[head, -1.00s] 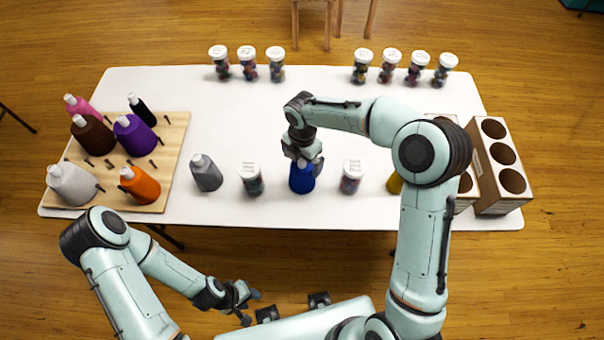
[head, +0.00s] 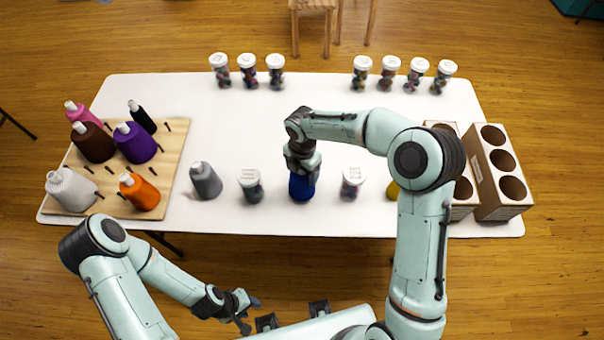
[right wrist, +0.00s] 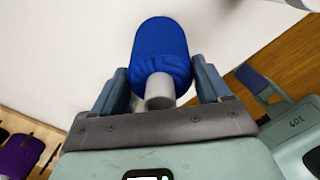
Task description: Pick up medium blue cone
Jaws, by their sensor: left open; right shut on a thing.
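The blue cone (head: 302,189) stands on the white table near its front edge, between two jars. My right gripper (head: 302,165) comes down over it from above and hides its top. In the right wrist view the blue cone (right wrist: 162,52) sits between the two fingers of the gripper (right wrist: 165,85), its grey tip toward the palm. The right gripper is shut on the cone. My left gripper (head: 248,308) is open and empty, low in front of the table.
Jars (head: 251,187) and (head: 352,183) flank the cone closely. A grey cone (head: 205,181) stands further left. A wooden pegboard (head: 174,160) holds several cones. Cardboard holders (head: 500,207) stand at the right. Several jars line the back; mid-table is clear.

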